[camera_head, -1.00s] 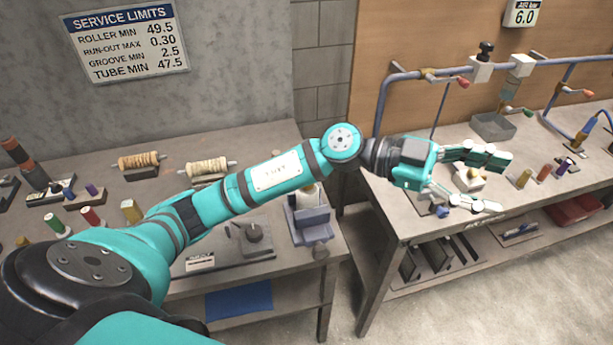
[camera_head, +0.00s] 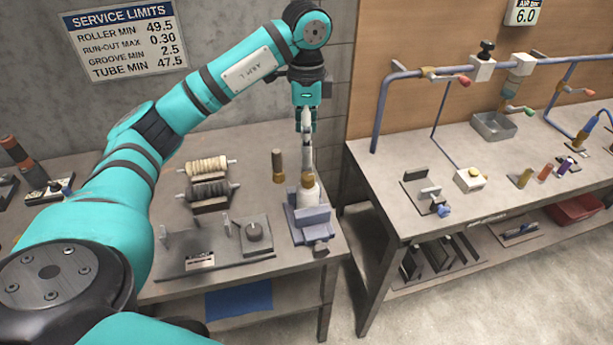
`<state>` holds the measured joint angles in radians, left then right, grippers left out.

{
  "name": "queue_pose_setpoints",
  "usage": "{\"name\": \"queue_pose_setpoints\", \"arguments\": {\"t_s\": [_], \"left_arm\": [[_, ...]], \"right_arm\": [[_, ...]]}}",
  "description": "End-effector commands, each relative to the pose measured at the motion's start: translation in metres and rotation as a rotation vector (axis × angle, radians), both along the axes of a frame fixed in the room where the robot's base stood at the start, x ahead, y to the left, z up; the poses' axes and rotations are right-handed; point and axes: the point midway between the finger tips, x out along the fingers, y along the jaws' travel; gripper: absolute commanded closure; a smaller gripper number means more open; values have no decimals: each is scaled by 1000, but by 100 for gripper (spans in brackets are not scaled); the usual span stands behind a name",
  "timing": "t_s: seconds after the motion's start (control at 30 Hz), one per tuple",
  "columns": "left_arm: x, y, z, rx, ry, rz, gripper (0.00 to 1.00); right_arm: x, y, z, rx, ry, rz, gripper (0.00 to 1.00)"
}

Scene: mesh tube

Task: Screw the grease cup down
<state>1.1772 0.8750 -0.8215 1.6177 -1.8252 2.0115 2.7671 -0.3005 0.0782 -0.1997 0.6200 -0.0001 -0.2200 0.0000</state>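A blue-grey vise (camera_head: 311,222) stands at the right end of the left bench. A pale bottle-like body (camera_head: 311,195) stands upright in it, with a small brass-coloured piece (camera_head: 307,182) at its top, which may be the grease cup. My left gripper (camera_head: 307,168) points straight down over the vise, its pale fingers close together. The fingertips are at or just above the brass piece; I cannot tell whether they touch or grip it. My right gripper is not in view.
A dark brown upright cylinder with a brass base (camera_head: 278,165) stands just left of the fingers. Two ribbed rollers (camera_head: 207,165) and a dark fixture plate (camera_head: 220,255) lie farther left. The right bench (camera_head: 470,210) holds fittings under blue pipes (camera_head: 381,115).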

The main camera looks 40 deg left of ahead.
Motion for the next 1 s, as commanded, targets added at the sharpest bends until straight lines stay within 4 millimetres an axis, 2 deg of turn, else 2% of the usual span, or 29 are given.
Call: {"name": "queue_pose_setpoints", "arguments": {"t_s": [0.03, 0.17, 0.53, 0.7, 1.0], "left_arm": [[-1, -1, -15, -3, 6, -3, 45], [-1, -2, -42, -5, 5, -3, 45], [-1, -1, -108, -3, 4, -3, 45], [-1, -1, -123, -3, 1, -3, 45], [0, -1, -127, -2, -2, -4, 45]], "right_arm": [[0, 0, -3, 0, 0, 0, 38], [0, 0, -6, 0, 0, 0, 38], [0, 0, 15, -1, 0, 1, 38], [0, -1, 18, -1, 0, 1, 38], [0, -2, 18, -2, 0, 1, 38]]}}
